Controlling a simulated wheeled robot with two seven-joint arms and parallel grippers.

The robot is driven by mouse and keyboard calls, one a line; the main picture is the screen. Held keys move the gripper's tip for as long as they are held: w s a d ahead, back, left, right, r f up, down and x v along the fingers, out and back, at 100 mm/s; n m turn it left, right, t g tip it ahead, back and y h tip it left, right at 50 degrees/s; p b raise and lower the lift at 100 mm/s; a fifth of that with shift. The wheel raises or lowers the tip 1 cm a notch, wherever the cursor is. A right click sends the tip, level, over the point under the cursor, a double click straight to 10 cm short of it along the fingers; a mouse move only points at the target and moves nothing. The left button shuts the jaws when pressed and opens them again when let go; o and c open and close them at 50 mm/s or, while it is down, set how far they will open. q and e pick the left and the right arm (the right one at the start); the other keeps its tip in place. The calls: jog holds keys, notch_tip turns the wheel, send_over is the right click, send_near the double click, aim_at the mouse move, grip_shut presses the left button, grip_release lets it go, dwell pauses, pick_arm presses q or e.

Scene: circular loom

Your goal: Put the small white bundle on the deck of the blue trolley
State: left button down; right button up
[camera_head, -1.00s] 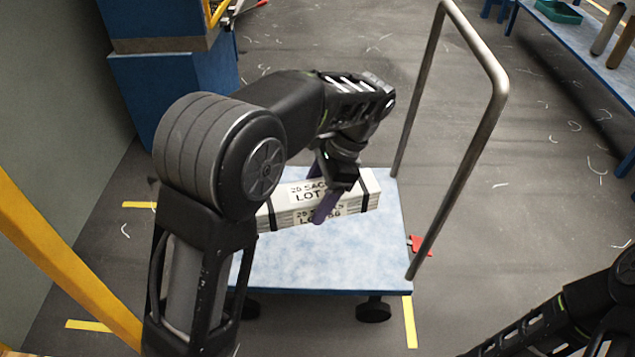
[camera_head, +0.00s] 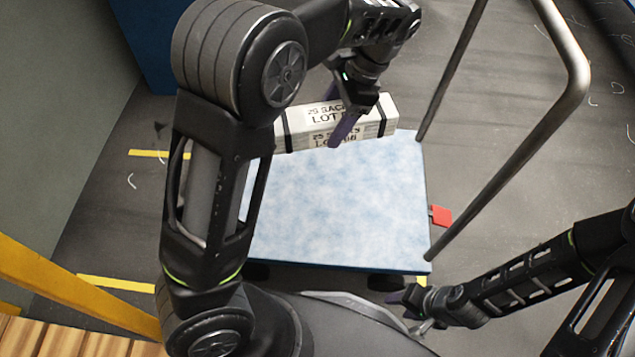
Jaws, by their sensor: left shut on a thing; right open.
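The small white bundle (camera_head: 378,118) is a long white block with dark straps and printed lot text. My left gripper (camera_head: 338,122) is shut on it, one purple finger showing across its near face. The bundle is over the far part of the blue trolley's deck (camera_head: 335,210); I cannot tell whether it touches the deck. The arm hides its left end. The deck is otherwise bare. My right gripper (camera_head: 415,312) is open and empty, low at the near right, close to the deck's near edge.
The trolley's metal push handle (camera_head: 515,160) rises at the right of the deck. A red tab (camera_head: 440,215) sticks out by the deck's right edge. A yellow rail (camera_head: 70,290) and wooden slats (camera_head: 60,338) are at the lower left. Grey floor surrounds the trolley.

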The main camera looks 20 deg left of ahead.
pick_arm(q)
jog(key=a+f+n+g+h, duration=0.2)
jog(key=a+f+n+h, duration=0.15)
jog(key=f+n, duration=0.55)
jog(key=n+t+h, duration=0.5)
jog(key=n+t, duration=0.1)
jog(key=n, duration=1.7)
send_over(289, 182)
jog(key=a, duration=0.1)
notch_tip(289, 182, down, 12)
jog(key=shift+s+a+r+b, duration=0.2)
jog(key=shift+s+r+b, duration=0.1)
jog(key=shift+b, duration=0.15)
jog(key=shift+y, duration=0.25)
jog(key=shift+f+b, duration=1.05)
jog(key=shift+f, duration=2.1)
jog(key=shift+f, duration=0.1)
jog(key=shift+f+b, duration=0.65)
jog(key=shift+f, duration=1.15)
